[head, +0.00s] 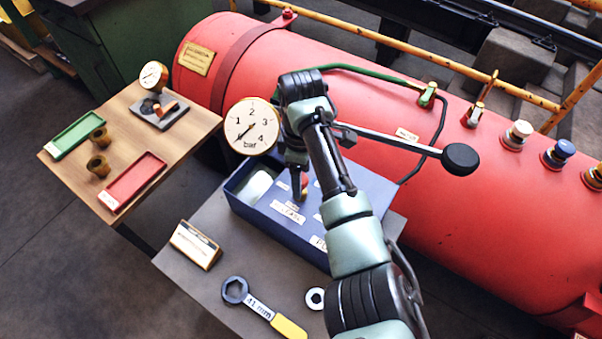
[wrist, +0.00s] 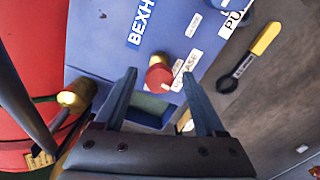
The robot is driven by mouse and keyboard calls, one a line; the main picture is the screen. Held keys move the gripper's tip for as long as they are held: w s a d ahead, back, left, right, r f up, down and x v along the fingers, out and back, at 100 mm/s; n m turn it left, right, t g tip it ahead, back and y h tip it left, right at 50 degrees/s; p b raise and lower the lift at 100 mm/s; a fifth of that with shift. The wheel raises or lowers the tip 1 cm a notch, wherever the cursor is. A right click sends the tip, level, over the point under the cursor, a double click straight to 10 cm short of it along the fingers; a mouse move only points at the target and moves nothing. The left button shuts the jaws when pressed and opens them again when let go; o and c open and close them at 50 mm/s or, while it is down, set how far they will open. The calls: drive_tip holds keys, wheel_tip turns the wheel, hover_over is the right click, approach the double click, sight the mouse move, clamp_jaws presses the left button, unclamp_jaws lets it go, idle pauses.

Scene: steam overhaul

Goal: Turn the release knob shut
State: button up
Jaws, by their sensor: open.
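The release knob (wrist: 158,76) is a small red knob on the top of a blue box (wrist: 100,38), beside a white label ending in "EASE". My gripper (wrist: 159,75) points down at it, with its two dark fingers apart. In the wrist view the knob shows between the fingertips, with a gap on both sides; I cannot tell whether the tips are down level with it. In the head view my gripper (head: 298,188) is over the blue box (head: 318,236), and a bit of the red knob (head: 305,181) shows beside a finger.
A round bar gauge (head: 252,126) stands at the box's back left. A long black-knobbed lever (head: 400,144) extends right over the red boiler (head: 390,110). A 41 mm wrench (head: 262,308), a nut (head: 314,298) and a small sign (head: 195,245) lie on the grey table.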

clamp_jaws()
drive_tip(key=shift+r+m+p, duration=0.15)
drive_tip(key=shift+m+p, duration=0.25)
drive_tip(key=shift+p, duration=0.05)
drive_tip(key=shift+r+m+p, duration=0.15)
drive_tip(key=shift+m+p, duration=0.75)
drive_tip(key=shift+p, duration=0.15)
drive_tip(key=m+p, duration=0.3)
drive_tip(key=m, duration=0.2)
drive_tip(key=shift+a+p, duration=0.1)
drive_tip(key=shift+p, duration=0.25)
drive_tip(key=m+p, duration=0.1)
drive_tip(key=m, duration=0.3)
drive_tip(key=shift+m+p, duration=0.35)
drive_tip(key=shift+m, duration=0.05)
drive_tip(key=shift+f+m+p, duration=0.2)
drive_tip(key=shift+m+p, duration=0.2)
drive_tip(key=shift+m, duration=1.6)
